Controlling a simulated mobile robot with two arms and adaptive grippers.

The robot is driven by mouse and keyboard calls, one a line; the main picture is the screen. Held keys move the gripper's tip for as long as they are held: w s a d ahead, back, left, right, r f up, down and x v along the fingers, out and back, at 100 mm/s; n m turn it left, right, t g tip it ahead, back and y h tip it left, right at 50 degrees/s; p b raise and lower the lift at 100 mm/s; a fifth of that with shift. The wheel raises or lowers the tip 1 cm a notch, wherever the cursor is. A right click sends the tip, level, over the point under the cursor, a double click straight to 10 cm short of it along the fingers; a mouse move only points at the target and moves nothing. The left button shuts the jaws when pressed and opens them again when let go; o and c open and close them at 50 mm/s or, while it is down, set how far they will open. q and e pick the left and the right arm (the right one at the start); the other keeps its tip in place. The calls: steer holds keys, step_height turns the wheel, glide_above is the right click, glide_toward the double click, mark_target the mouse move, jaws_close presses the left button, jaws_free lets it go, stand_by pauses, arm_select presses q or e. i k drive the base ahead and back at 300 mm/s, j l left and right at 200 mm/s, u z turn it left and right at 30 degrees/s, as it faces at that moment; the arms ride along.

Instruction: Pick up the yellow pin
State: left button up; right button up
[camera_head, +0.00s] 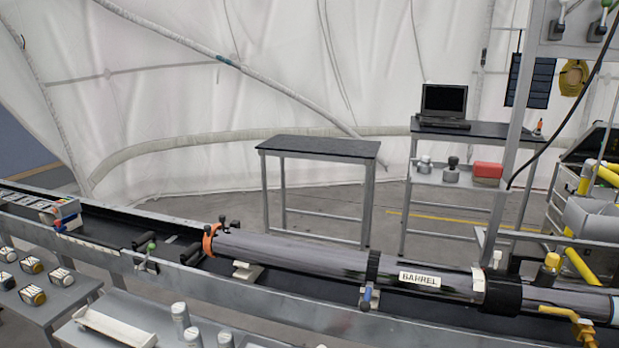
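A yellow L-shaped piece (572,320), possibly the yellow pin, is at the lower right, against the near side of the long grey tube labelled "BARREL" (330,256). A yellow knob-like piece (547,271) stands upright on top of the tube, a little left of and behind the L-shaped piece. I cannot tell for certain which of the two is the pin. Neither of my grippers shows in the head view.
The barrel lies along a long metal-edged bench (225,292). Small side tables at lower left hold jars and a white tray (108,325). A bare dark-topped table (319,147) stands behind. A laptop (444,103) sits on another table. Yellow pipes (580,266) stand at right.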

mark_target(552, 260)
steer(key=z, duration=1.3)
steer(key=i+l+z, duration=0.1)
steer(key=l, duration=0.25)
steer(key=i+l, duration=0.1)
steer(key=l, duration=0.3)
steer(key=k+z, duration=0.05)
